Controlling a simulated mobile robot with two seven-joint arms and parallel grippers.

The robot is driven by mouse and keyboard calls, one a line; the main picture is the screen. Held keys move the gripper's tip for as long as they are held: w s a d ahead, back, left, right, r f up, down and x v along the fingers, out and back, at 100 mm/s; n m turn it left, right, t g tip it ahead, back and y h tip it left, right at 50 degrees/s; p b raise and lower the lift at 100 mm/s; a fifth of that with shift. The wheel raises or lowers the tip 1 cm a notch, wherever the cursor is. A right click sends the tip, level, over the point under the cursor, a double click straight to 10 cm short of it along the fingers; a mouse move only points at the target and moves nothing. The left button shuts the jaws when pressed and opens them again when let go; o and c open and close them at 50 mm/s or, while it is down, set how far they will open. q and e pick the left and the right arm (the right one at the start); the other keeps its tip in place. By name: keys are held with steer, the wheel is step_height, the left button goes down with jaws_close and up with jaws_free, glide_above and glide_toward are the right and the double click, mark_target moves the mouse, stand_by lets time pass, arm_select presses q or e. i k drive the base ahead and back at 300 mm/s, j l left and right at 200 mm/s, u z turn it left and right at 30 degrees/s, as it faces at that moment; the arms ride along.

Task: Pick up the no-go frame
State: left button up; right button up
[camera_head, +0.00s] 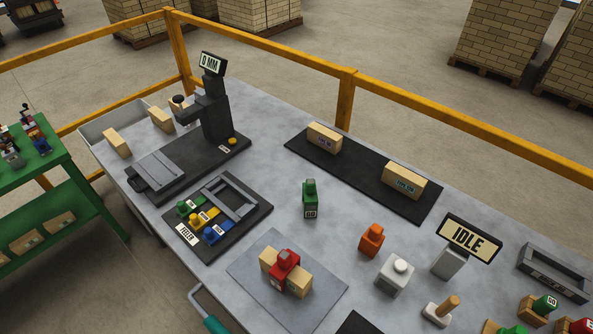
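A red frame-like block (285,268), which appears to be the no-go frame, sits across the middle of a tan brick (268,259). The brick lies on a flat grey plate (314,296) near the front of the table. Its label is too small to read. A green piece (310,192), whose label seems to read GO, stands upright on the bare table behind it. Neither of my grippers is in view.
A press (213,110) reads 0 MM at the back left. A black tray (240,223) holds coloured pieces. Two bricks lie on a dark mat (357,172). An orange block (371,239), a white block (394,273) and an IDLE sign (468,238) stand right of the plate.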

mark_target(287, 258)
steer(key=i+l+u, duration=0.15)
steer(key=i+u, duration=0.25)
steer(key=i+l+u, duration=0.2)
steer(key=u, duration=0.25)
